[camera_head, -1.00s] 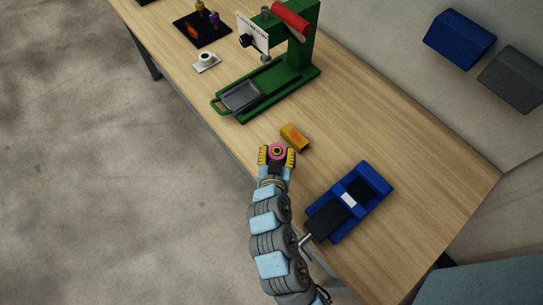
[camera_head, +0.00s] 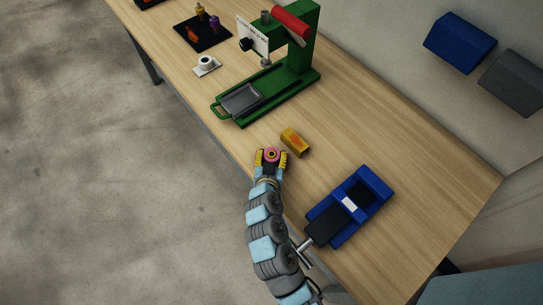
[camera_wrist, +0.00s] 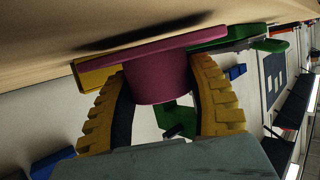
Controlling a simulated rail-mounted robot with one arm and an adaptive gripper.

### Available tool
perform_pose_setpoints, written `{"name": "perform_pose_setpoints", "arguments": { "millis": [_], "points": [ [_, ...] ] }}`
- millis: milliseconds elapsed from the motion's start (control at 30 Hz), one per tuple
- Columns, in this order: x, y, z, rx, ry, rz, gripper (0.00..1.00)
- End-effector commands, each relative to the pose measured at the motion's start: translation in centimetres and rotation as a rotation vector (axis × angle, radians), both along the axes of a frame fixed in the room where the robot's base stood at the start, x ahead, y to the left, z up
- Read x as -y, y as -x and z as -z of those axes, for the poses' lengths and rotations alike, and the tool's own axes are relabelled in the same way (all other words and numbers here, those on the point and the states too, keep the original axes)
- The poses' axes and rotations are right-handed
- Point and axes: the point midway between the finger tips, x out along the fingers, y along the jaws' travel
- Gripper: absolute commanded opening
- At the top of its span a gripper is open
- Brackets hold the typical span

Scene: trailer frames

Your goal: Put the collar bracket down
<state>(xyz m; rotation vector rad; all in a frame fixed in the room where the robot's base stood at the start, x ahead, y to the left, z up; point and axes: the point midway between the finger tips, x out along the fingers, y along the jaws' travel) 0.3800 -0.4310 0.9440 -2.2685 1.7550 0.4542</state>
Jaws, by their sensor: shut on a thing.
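The collar bracket (camera_head: 272,154) is magenta, with a round hub and a dark centre seen from above in the head view. In the wrist view the collar bracket (camera_wrist: 158,78) shows as a hub with a flat plate on its bench side. My gripper (camera_head: 271,159) has yellow ridged fingers shut around the hub, one on each side. It also shows in the wrist view (camera_wrist: 163,95). The bracket is over the bench's front edge area, left of the orange-yellow box. A dark shadow lies on the wood beside the plate; whether they touch I cannot tell.
The wooden bench (camera_head: 400,150) carries an orange-yellow box (camera_head: 295,141) close to my gripper, a green press (camera_head: 290,70) behind, and a blue vise (camera_head: 348,205) to the right.

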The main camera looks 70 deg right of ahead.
Motion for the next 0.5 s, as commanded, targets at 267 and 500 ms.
{"name": "perform_pose_setpoints", "arguments": {
  "millis": [267, 500],
  "points": [
    [0.00, -0.10, 0.68, 0.004, 0.003, -0.002, 0.15],
    [-0.01, -0.11, 1.06, 0.004, 0.003, -0.002, 0.15]
  ]
}}
